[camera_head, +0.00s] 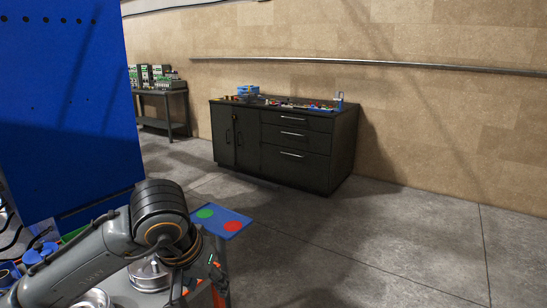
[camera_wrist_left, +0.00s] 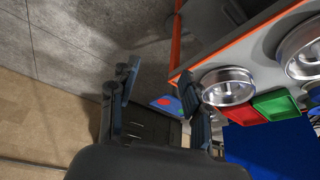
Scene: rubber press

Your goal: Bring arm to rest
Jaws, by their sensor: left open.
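My left arm (camera_head: 120,235) comes in from the lower left in the head view, its dark joint raised over the work table. My left gripper shows in the wrist view with two dark fingers spread apart (camera_wrist_left: 160,97) and nothing between them. In the head view the hand is mostly hidden behind the arm and table clutter. My right gripper is not in view.
Round metal dishes (camera_wrist_left: 228,87), a red tray (camera_wrist_left: 244,116) and a green tray (camera_wrist_left: 277,105) sit by the orange-edged table. A blue plate (camera_head: 221,221) has green and red discs. A dark cabinet (camera_head: 296,160) stands by the wall; open floor lies right.

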